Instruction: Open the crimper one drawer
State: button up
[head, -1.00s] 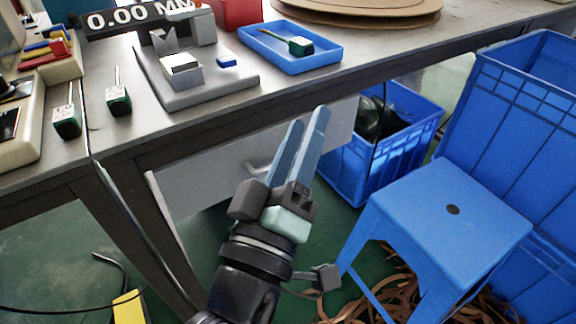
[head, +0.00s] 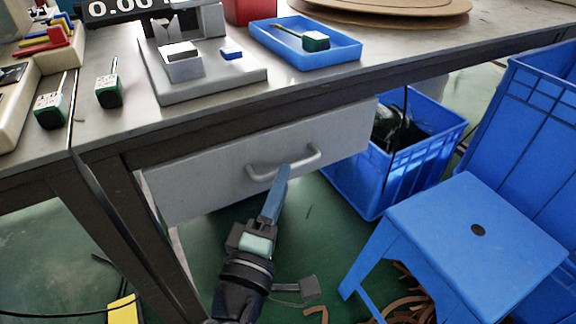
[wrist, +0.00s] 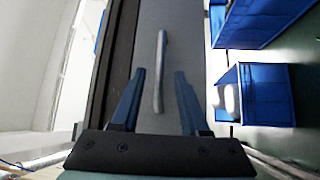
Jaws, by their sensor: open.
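The drawer (head: 215,175) has a plain light grey front and hangs under the table's front edge. No inside of it shows. Its grey bar handle (head: 297,162) is near the middle of the front. In the wrist view the handle (wrist: 159,65) runs upright in the picture. My gripper (head: 284,170) has its blue fingers pointing up at the handle in the head view. In the wrist view my gripper (wrist: 160,74) is open, with one finger on each side of the handle's lower end. Gaps show between handle and fingers; I cannot tell how deep the fingertips reach.
A blue stool (head: 475,225) stands to the right, and a blue crate (head: 430,165) is on the floor beyond the drawer's right end. The table top (head: 240,110) holds a grey fixture and a blue tray (head: 340,57). A dark table leg (head: 150,240) is left of my arm.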

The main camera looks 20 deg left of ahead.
jog(key=shift+w+a+r, duration=0.1)
jog(key=shift+w+r, duration=0.05)
jog(key=shift+w, duration=0.95)
jog(key=shift+w+a+r, duration=0.1)
jog(key=shift+w+r, duration=0.05)
jog(key=shift+w, duration=0.95)
grip_shut()
